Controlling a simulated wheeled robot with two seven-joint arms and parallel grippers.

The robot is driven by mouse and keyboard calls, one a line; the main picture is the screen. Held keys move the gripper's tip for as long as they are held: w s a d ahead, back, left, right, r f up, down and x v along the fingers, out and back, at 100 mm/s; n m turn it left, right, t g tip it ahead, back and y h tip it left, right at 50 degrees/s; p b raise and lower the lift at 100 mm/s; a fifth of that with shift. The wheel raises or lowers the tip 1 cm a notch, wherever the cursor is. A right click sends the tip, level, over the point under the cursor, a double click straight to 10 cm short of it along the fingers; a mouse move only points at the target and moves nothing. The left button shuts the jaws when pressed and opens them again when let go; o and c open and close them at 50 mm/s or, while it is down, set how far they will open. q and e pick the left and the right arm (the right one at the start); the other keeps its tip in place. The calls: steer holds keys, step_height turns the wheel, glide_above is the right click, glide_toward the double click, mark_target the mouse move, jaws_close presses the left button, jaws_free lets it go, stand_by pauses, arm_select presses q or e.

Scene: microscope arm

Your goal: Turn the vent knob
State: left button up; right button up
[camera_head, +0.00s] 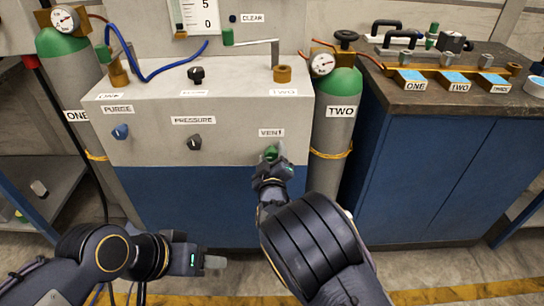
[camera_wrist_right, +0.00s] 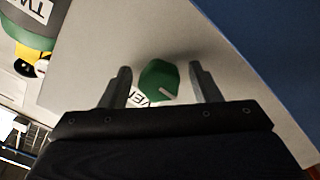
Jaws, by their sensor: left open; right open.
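The green vent knob (camera_head: 270,153) sits on the front panel of the grey cabinet, under the VENT label (camera_head: 271,132). In the right wrist view the knob (camera_wrist_right: 159,80) has a pale pointer line and lies between the two fingers of my right gripper (camera_wrist_right: 160,85). The fingers are open, with a gap on each side of the knob. In the head view my right gripper (camera_head: 271,165) is at the knob and partly hides it. My left gripper (camera_head: 212,262) is low in front of the cabinet, away from the panel, and holds nothing that I can see.
The blue purge knob (camera_head: 121,132) and black pressure knob (camera_head: 194,142) are on the same panel, to the left. A gas cylinder marked TWO (camera_head: 336,125) stands close on the right. A dark-topped bench (camera_head: 430,100) is beyond it.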

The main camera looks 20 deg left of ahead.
steer(key=c, duration=1)
steer(key=m+b, duration=0.3)
steer(key=shift+f, duration=0.15)
steer(key=m+b, duration=0.8)
steer(key=m, duration=0.2)
steer(key=shift+m+b, duration=0.4)
steer(key=shift+r+m+b, duration=0.2)
steer(key=shift+m+b, duration=1.05)
steer(key=shift+m, duration=0.75)
